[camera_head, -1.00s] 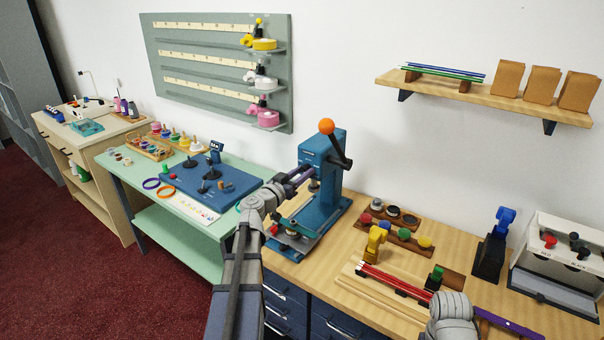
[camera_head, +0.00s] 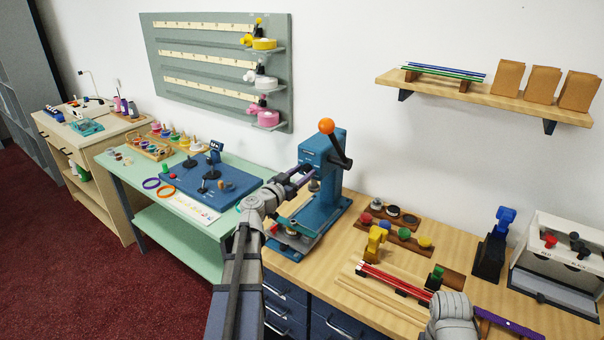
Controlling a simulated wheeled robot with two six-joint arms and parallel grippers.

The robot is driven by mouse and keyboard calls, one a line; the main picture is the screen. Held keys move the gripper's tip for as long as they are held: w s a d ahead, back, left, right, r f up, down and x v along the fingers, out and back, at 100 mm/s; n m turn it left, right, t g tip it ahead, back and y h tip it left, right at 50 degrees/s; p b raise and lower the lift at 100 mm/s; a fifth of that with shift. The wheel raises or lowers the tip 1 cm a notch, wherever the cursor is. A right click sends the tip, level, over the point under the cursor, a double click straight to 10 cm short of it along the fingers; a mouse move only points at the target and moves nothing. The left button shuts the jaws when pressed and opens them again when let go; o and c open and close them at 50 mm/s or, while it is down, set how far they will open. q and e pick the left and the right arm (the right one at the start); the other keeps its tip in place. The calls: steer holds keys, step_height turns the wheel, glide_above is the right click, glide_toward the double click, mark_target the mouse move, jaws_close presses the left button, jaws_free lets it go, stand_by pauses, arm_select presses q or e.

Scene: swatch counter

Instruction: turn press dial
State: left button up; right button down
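The blue press (camera_head: 320,220) stands at the left end of the wooden counter, upright, with a dark lever topped by an orange ball (camera_head: 326,126). A small grey round part (camera_head: 314,186) shows under its head; I cannot tell whether this is the dial. My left gripper (camera_head: 304,172) is at the left front side of the press head, touching it or very close. Its fingers are small and partly lost against the blue body, so their opening is unclear. My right gripper (camera_head: 512,325) is low over the front of the counter, away from the press; its fingers are not clear.
Right of the press are a wooden rack with coloured knobs (camera_head: 425,242), a yellow stamp-like tool (camera_head: 375,243), red rods (camera_head: 395,279), a dark blue-topped device (camera_head: 489,257) and a white drawer unit (camera_head: 560,255). A green table (camera_head: 245,168) stands to the left.

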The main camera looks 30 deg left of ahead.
arm_select(q)
steer(key=shift+o, duration=1)
steer(key=s, duration=0.7)
steer(key=shift+s+a, duration=0.35)
